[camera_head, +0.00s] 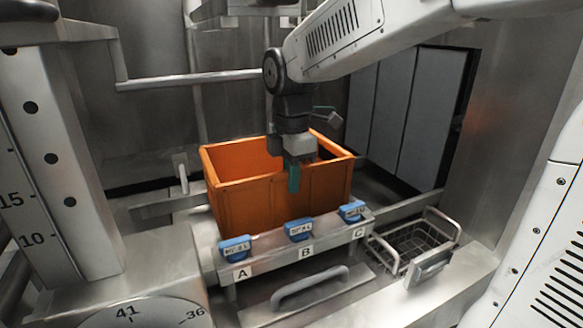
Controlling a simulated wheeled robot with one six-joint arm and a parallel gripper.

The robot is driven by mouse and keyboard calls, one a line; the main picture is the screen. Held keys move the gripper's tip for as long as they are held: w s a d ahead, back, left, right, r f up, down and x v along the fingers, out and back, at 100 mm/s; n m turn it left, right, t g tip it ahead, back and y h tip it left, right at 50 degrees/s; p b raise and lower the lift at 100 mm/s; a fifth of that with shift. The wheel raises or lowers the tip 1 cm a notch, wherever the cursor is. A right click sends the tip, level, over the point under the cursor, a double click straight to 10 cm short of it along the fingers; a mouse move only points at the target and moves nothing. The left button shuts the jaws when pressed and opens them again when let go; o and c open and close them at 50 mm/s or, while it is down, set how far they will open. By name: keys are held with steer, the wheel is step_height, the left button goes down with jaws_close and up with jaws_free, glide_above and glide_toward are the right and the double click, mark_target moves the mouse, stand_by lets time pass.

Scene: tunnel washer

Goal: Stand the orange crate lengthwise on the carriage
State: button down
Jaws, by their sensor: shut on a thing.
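The orange crate (245,203) is upright and open at the top, in the middle of the head view. Its long side faces me, behind the ledge with the labels A, B and C. My gripper (293,176) comes down from above at the crate's near wall, right of that wall's middle. It is shut on the near rim, with a green finger showing on the outer face. The other finger is hidden. The carriage (160,208) seems to be the metal rails at the crate's sides. The crate's underside is hidden, so I cannot tell whether it rests on them.
Blue tagged blocks stand on the ledge (270,253) at A (235,249), B (299,229) and C (352,211). A wire basket (415,243) is at the right. A grey strip curtain (405,115) hangs behind. A dial (150,312) is at the lower left.

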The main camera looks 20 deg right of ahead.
mark_target(291, 199)
steer(key=shift+f, duration=2.55)
steer(key=c, duration=1.5)
jaws_free()
